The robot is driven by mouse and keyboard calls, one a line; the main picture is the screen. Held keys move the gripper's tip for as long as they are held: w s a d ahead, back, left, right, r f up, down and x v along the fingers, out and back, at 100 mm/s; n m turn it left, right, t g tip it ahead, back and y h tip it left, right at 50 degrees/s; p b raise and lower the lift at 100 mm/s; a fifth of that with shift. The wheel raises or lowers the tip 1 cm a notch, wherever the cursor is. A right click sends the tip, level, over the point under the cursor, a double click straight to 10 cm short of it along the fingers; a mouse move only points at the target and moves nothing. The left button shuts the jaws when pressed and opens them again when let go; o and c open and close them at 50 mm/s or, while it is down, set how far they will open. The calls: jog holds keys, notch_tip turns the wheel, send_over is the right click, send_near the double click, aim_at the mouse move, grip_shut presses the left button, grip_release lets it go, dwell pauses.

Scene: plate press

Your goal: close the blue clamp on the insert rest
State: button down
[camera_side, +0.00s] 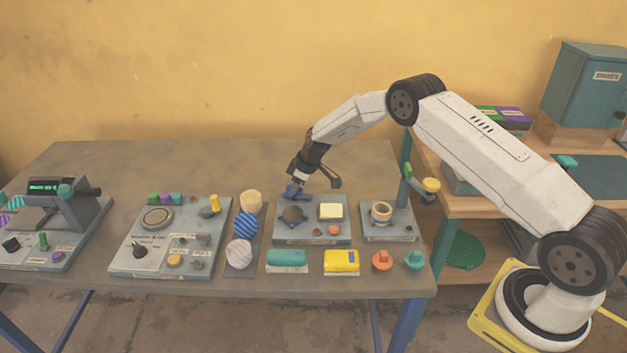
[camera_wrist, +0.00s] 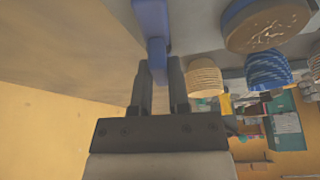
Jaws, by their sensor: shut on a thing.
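The blue clamp (camera_side: 294,191) is at the back left of a grey fixture plate (camera_side: 315,240). My gripper (camera_side: 301,184) reaches down to it from behind and above. In the wrist view a blue bar of the clamp (camera_wrist: 152,22) comes down between the two dark fingertips of my gripper (camera_wrist: 161,68), which are shut on its narrow end. A brown round piece (camera_side: 292,214) sits on the same plate, just in front of the clamp; I take it to be at the insert rest. I cannot tell how far the clamp is closed.
A cream square block (camera_side: 331,211) stands on the plate's right half. Left of the plate are a cream cup (camera_side: 251,201), a blue striped one (camera_side: 246,225) and a white striped one (camera_side: 239,253). A ring fixture (camera_side: 381,212) stands to the right. The table behind is clear.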

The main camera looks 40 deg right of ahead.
jog(key=m, duration=0.2)
jog(key=m+h, duration=0.1)
jog(key=m, duration=0.1)
jog(key=shift+a+t+h, duration=0.1)
jog(key=shift+t+h, duration=0.2)
jog(key=shift+t, duration=0.1)
jog(key=shift+m+h, duration=0.7)
jog(key=shift+m, duration=1.3)
jog(key=shift+a+m+g+h, duration=0.15)
jog(key=shift+m+h, duration=0.25)
jog(key=shift+m, duration=0.6)
jog(key=shift+d+m+g+h, duration=0.15)
jog(key=shift+m+h, duration=0.25)
jog(key=shift+m, duration=0.6)
jog(key=shift+a+m+g+h, duration=0.15)
jog(key=shift+m+g+h, duration=0.25)
jog(key=shift+m, duration=1.2)
jog(key=c, duration=0.6)
grip_release()
jog(key=shift+r, duration=0.1)
